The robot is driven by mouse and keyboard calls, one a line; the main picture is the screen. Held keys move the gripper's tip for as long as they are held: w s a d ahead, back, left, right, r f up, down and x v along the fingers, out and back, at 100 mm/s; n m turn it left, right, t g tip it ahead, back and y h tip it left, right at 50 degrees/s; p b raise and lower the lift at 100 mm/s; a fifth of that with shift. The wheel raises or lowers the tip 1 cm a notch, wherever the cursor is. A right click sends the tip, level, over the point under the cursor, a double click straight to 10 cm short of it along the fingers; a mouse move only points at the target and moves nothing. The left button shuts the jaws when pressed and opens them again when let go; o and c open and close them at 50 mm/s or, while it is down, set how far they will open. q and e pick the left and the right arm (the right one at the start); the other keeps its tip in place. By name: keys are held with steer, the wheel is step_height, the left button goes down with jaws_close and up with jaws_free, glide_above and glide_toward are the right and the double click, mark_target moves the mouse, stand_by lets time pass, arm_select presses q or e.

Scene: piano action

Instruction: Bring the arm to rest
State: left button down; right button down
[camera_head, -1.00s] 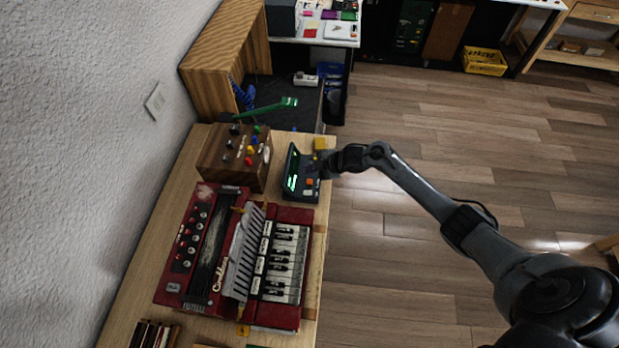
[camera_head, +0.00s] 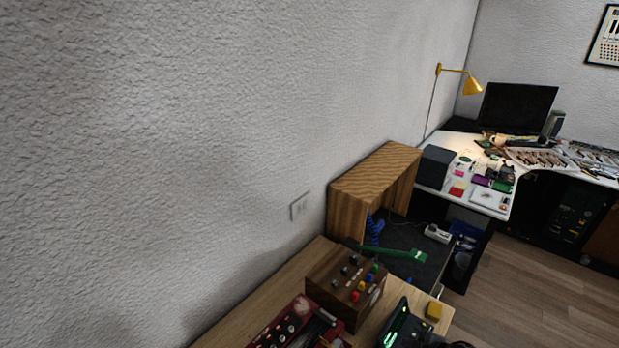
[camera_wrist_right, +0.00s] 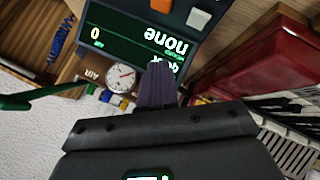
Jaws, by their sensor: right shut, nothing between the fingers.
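My right gripper (camera_wrist_right: 158,85) shows in the right wrist view. Its dark fingers are together with nothing between them. Their tips lie over the lower edge of the display of a dark device (camera_wrist_right: 130,28), and I cannot tell if they touch it. In the head view the device (camera_head: 393,326) shows its green-lit screen at the bottom edge. Only a dark piece of what may be my right arm shows beside it there. My left gripper is in neither view.
A wooden box with coloured knobs (camera_head: 330,284) stands left of the device on the wooden table (camera_head: 280,293). A red accordion (camera_head: 290,325) is partly cut off. A yellow block (camera_head: 434,311) lies right of the device. A green-armed object (camera_head: 395,254) is behind.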

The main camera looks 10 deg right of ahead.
steer(key=shift+m+h, duration=0.5)
steer(key=shift+m, duration=0.3)
steer(key=s+a, duration=0.1)
steer(key=a, duration=0.1)
steer(key=s+a, duration=0.4)
steer(key=shift+s+a+f, duration=0.2)
steer(key=shift+a+f, duration=0.2)
steer(key=s+a+m, duration=0.1)
steer(key=s, duration=0.1)
steer(key=s+a+r+m+h, duration=0.1)
steer(key=s+a, duration=0.1)
steer(key=s, duration=0.1)
steer(key=s+a+r+m+g, duration=0.1)
steer(key=s, duration=0.2)
steer(key=shift+a+r, duration=0.15)
steer(key=shift+a, duration=0.1)
steer(key=s+a+r+m+g+h, duration=0.15)
steer(key=s+r+m, duration=0.3)
steer(key=s, duration=0.45)
steer(key=s+r+m+g+y, duration=0.1)
steer(key=s+r+m+g, duration=0.15)
steer(key=s+r, duration=0.5)
step_height(320, 180, up, 18)
steer(key=p, duration=2)
steer(key=shift+s+a+f+p, duration=0.2)
steer(key=shift+s+f+p, duration=0.05)
steer(key=shift+p, duration=0.1)
steer(key=shift+h, duration=0.25)
